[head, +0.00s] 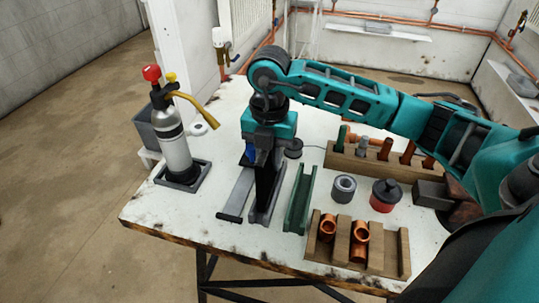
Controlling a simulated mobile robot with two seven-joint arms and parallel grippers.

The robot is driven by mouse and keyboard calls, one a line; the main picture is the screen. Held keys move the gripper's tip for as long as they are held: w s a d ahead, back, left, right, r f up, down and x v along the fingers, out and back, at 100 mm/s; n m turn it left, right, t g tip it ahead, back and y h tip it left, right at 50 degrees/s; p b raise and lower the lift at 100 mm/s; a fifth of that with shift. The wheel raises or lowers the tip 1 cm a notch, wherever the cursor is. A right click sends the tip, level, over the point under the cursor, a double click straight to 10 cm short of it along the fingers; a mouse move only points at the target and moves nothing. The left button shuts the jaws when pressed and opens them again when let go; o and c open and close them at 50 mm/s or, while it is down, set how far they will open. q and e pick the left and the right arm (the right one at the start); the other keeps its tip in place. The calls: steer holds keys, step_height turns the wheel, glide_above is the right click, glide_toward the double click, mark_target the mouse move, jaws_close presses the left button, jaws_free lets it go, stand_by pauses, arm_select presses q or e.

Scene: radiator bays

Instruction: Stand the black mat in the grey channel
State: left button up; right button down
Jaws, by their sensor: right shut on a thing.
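My right gripper (264,146) reaches down from above, shut on the black mat (266,182). The mat is held upright, on edge, and its lower edge is at the grey channel (271,211). I cannot tell whether the mat rests on the channel floor or is just above it. The channel lies on the white table, partly hidden by the mat and gripper. My left gripper is not in view.
A flat grey piece (237,193) lies left of the channel, a green channel (300,198) right of it. A torch bottle (174,140) stands at left. A wooden rack (345,160), grey ring (343,188), red-black pot (384,196) and wooden tray (390,262) with copper fittings are at right.

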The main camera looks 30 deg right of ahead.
steer(key=shift+f+b, duration=1)
steer(key=shift+f, duration=0.4)
steer(key=c, duration=0.9)
jaws_free()
steer(key=shift+r, duration=0.1)
steer(key=shift+r+p, duration=2.8)
steer(key=shift+r, duration=0.7)
